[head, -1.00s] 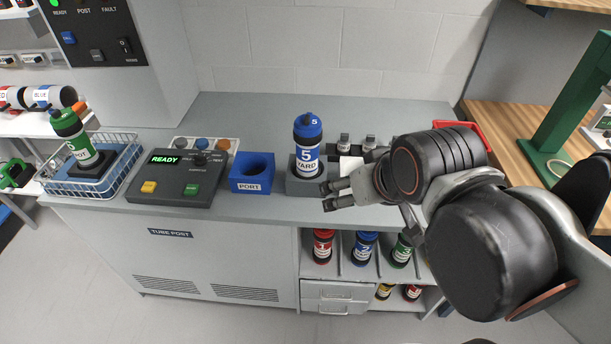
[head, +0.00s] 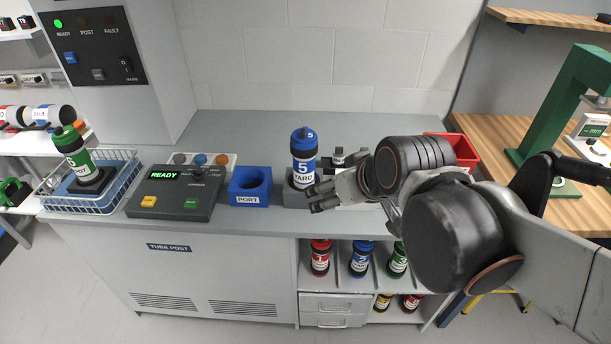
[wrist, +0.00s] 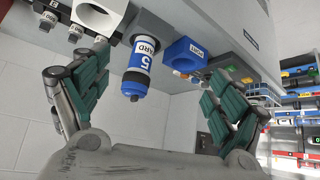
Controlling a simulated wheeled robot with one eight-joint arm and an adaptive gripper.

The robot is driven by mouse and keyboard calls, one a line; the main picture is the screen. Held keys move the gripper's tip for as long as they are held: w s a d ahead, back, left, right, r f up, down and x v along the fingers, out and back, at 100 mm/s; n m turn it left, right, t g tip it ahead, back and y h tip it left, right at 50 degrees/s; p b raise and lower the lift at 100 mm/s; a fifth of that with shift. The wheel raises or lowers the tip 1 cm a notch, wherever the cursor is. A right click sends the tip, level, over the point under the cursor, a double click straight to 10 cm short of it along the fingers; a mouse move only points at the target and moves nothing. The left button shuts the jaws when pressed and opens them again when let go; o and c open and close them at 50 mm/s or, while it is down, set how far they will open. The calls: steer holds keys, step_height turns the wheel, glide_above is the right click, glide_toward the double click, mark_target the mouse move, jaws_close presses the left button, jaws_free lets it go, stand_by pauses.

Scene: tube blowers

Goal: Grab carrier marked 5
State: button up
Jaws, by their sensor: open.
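The carrier marked 5 (head: 304,152) is a blue cylinder with a blue cap, a black band and a white label reading YARD. It stands upright in a grey block (head: 290,193) on the counter. It also shows in the wrist view (wrist: 140,66), between my fingers but beyond their tips. My gripper (head: 312,197) is just right of the carrier in the head view, near its lower part. In the wrist view my gripper (wrist: 144,82) has its green-padded fingers spread wide with nothing between the pads.
A blue PORT holder (head: 249,187) and a control box reading READY (head: 174,191) stand left of the carrier. A green carrier (head: 76,154) stands in a wire basket at far left. A red bin (head: 462,150) is at right. Several carriers sit on the shelf below.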

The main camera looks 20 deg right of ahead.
steer(key=w+d+f+n+t+y, duration=0.1)
steer(key=w+f+n, duration=0.1)
steer(key=w, duration=0.7)
steer(key=n+t+y+b, duration=0.1)
steer(key=t+y+b, duration=0.2)
glide_toward(311, 159)
steer(key=shift+y, duration=0.3)
steer(key=b+x, duration=0.1)
steer(key=x, duration=0.6)
steer(key=shift+d+f+b, duration=0.15)
steer(key=shift+d+b, duration=0.05)
steer(key=shift+b, duration=0.2)
steer(key=shift+r+b+x, duration=0.2)
steer(key=shift+b+x, duration=0.4)
steer(key=shift+x, duration=1)
steer(key=shift+r+b+x, duration=0.15)
steer(key=shift+b+x, duration=0.4)
steer(key=shift+x, duration=1.05)
steer(key=shift+w, duration=0.1)
steer(key=shift+r, duration=0.1)
steer(key=shift+c, duration=0.6)
steer(key=c, duration=1.6)
